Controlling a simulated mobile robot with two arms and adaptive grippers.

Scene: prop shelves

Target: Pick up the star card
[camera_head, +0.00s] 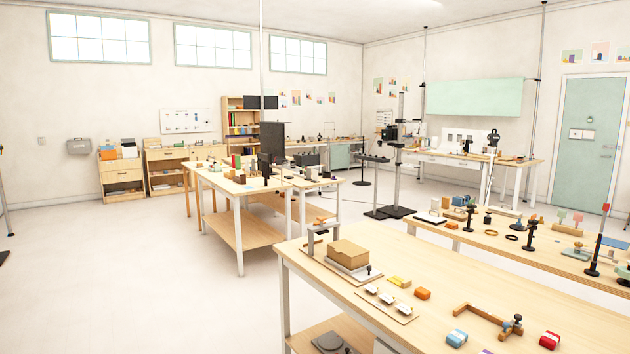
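I cannot make out a star card in the head view. Small objects lie on the near table (460,290), and any marks on them are too small to read. Among them are a yellow block (400,281), an orange block (423,294), a light blue block (457,338) and a red block (549,340). Some small pale items sit on a board (404,316) there. Neither of my grippers is in view.
A cardboard box (348,254) stands on the near table. A second table (560,258) with black stands (528,236) is behind it. A cluttered middle table (239,185) stands further back. Open floor (120,260) is at the left. A green door (587,140) is at the right.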

